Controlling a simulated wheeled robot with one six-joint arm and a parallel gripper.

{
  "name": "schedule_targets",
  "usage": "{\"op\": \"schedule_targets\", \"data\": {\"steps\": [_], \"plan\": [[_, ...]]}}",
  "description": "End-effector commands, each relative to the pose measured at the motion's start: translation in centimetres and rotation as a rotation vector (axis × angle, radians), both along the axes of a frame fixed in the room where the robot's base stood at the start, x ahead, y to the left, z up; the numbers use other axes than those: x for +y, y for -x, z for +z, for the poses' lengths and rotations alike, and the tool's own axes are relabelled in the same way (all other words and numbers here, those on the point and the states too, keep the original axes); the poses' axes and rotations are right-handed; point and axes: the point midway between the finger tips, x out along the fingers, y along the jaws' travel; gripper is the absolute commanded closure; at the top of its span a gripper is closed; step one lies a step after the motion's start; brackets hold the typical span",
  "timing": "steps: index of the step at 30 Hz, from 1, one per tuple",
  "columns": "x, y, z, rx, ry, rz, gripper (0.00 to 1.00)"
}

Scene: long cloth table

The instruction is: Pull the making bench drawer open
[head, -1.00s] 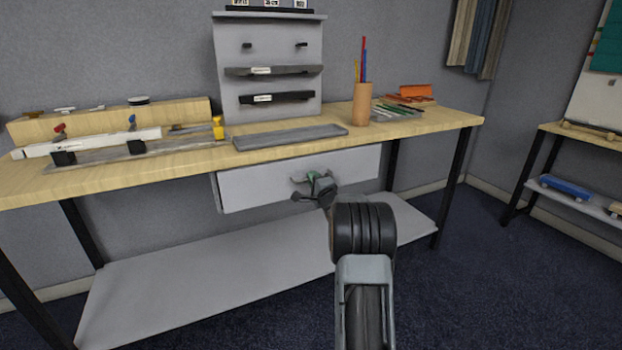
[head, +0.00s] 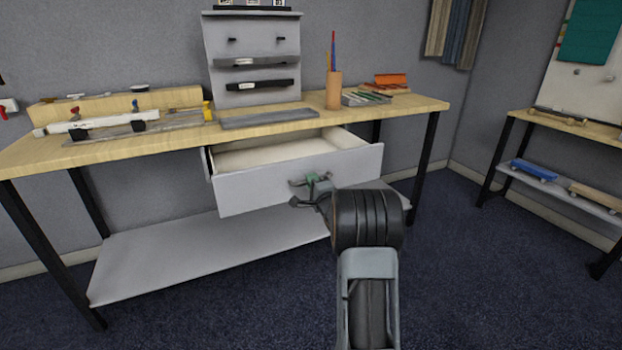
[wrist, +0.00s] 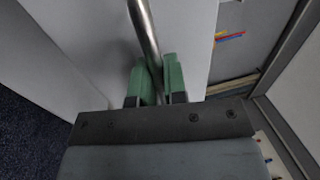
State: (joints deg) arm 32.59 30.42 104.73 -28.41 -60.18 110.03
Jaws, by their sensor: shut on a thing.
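The making bench (head: 290,132) has a light wooden top and black legs. Its white drawer (head: 255,191) stands well out from under the top in the head view, and the part of its inside that shows looks empty. My gripper (head: 313,183) is at the drawer front. In the wrist view, the green fingertips of my gripper (wrist: 158,82) are shut on a round metal bar, the drawer handle (wrist: 143,28), which runs between them. The white drawer front (wrist: 186,30) lies just behind the bar. In the head view my arm hides the front's lower right part.
A grey lower shelf (head: 190,262) runs under the bench. On top are a grey rack (head: 255,50), a pencil cup (head: 334,90) and a grey tray (head: 268,118). A second bench (head: 560,121) stands at the right. Dark carpet (head: 440,270) is clear in front.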

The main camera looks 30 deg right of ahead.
Motion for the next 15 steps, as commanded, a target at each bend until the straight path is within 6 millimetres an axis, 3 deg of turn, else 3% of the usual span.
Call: {"op": "schedule_targets", "data": {"steps": [6, 15], "plan": [[0.16, 1.21, 0.00, 0.001, -0.002, -0.005, 1.00], [0.34, 1.43, 0.02, 0.000, -0.002, -0.003, 1.00]]}}
